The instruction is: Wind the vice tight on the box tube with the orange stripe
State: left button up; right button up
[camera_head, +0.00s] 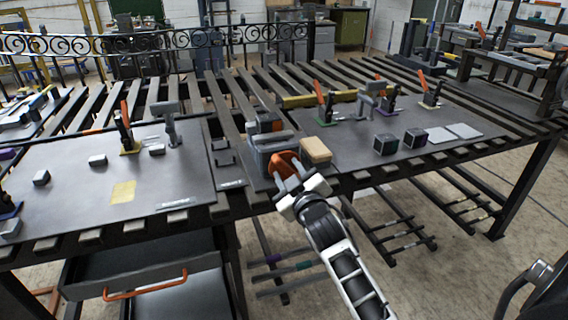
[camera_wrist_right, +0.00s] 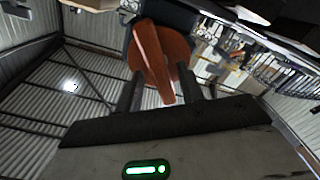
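The vice (camera_head: 262,150) is a grey block at the near edge of the bench, with an orange winding handle (camera_head: 284,164) on its near side. A dark piece with an orange stripe (camera_head: 269,123) sits at the top of the vice; it looks like the box tube, but its contact with the jaws is too small to tell. My right gripper (camera_head: 289,186) is at the handle. In the right wrist view the orange handle bar (camera_wrist_right: 155,62) lies between the two fingers (camera_wrist_right: 160,88), with a narrow gap seeming to show on each side. My left gripper is out of view.
A tan wooden block (camera_head: 315,150) stands close right of the vice. Dark cubes (camera_head: 386,143) and orange-handled clamps (camera_head: 322,104) stand on the right mat. The left mat (camera_head: 80,190) holds small blocks and another clamp. Striped tubes (camera_head: 303,266) lie below the bench.

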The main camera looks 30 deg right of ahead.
aim_at(284, 165)
jog(key=shift+x, duration=1.8)
grip_shut()
